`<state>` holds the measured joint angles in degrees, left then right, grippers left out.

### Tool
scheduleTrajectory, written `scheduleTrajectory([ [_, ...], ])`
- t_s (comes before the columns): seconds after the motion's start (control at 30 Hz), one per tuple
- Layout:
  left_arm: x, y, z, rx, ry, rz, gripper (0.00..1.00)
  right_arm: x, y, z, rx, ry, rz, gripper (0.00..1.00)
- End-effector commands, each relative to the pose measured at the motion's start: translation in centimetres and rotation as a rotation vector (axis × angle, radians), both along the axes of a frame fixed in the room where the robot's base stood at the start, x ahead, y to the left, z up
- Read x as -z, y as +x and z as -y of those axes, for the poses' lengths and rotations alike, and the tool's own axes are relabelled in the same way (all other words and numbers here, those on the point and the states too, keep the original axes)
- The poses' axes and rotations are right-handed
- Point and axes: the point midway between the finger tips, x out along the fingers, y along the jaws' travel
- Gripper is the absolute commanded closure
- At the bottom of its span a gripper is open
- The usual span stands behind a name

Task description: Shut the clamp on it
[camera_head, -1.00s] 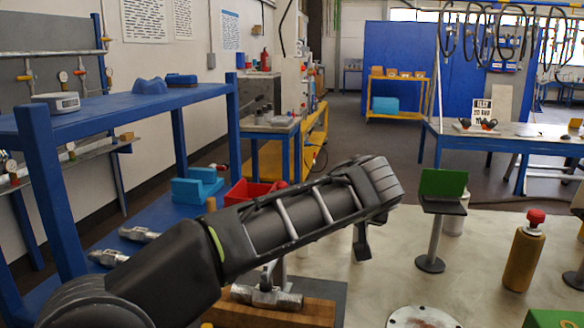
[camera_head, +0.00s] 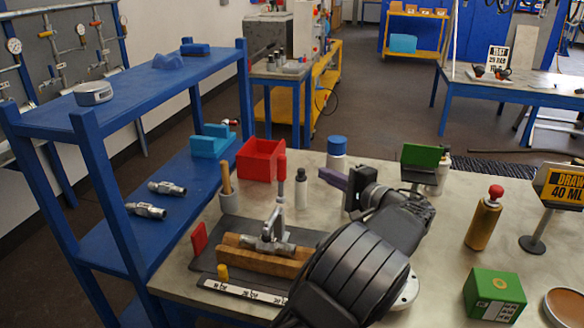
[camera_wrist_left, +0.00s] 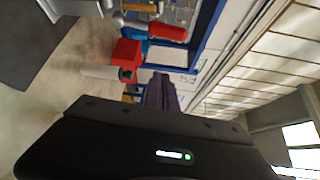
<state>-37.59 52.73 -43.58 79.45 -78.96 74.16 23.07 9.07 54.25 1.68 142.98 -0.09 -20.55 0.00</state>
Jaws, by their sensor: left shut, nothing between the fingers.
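The clamp (camera_head: 281,190) stands on the dark base plate, with its red handle pointing straight up. Its metal linkage reaches down at a grey metal vessel (camera_head: 287,249), which lies in a wooden block (camera_head: 250,258). I cannot tell whether the clamp's arm touches the vessel. My left gripper (camera_head: 328,179) is shut and empty, to the right of the red handle and apart from it, with its fingers pointing left. My left arm hides the right end of the block. In the left wrist view the shut purple fingers (camera_wrist_left: 160,93) show. My right gripper is out of view.
A red bin (camera_head: 260,160), a white bottle (camera_head: 301,188) and a blue-capped bottle (camera_head: 337,157) stand behind the clamp. A grey pot (camera_head: 229,202) stands left. Two metal vessels lie on the blue shelf (camera_head: 180,225).

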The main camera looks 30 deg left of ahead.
Motion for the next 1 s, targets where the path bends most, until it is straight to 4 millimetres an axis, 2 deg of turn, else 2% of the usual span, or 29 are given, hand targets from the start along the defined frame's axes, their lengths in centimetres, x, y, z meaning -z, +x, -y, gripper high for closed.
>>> scheduleTrajectory([
  [0.17, 0.0, 0.1, -0.2, 0.001, -0.003, 0.001, 1.0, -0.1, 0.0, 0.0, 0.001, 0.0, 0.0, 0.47],
  [0.37, 0.1, 0.4, -1.7, -0.003, -0.003, 0.002, 1.0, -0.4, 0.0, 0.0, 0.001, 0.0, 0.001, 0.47],
  [0.57, 0.2, 1.2, -5.0, -0.003, -0.002, 0.002, 1.0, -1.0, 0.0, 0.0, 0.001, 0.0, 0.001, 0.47],
  [0.8, 0.6, 2.5, -9.9, -0.002, -0.002, 0.002, 1.0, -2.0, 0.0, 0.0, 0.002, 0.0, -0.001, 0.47],
  [1.0, 0.2, 0.0, -9.4, 0.001, -0.005, 0.001, 1.0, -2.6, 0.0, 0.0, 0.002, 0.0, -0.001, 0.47],
])
